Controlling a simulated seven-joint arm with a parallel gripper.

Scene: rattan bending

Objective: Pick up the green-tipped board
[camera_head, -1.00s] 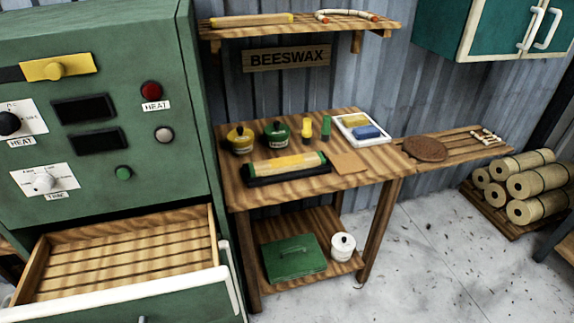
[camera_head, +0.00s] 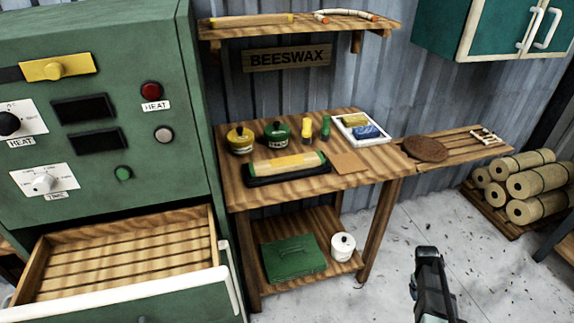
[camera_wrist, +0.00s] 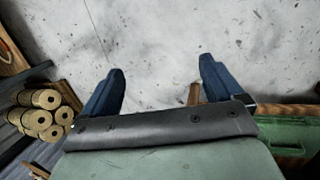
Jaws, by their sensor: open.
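The green-tipped board (camera_head: 290,162) is pale yellow wood with green ends. It lies on a black block or tray (camera_head: 262,181) on the wooden worktable (camera_head: 225,172). My gripper (camera_head: 428,254) shows at the bottom right of the head view, over the concrete floor, to the right of the table and well apart from the board. In the wrist view my gripper (camera_wrist: 162,65) has its two blue fingers spread wide, with only floor between their tips. The board is not in the wrist view.
Beside the board are a yellow pot (camera_head: 240,140), a green pot (camera_head: 276,134), small yellow and green sticks, and a white tray (camera_head: 375,140). A shelf (camera_head: 350,30) hangs above. The open drawer (camera_head: 130,253) juts out at left. Rolled bundles (camera_head: 532,182) lie right.

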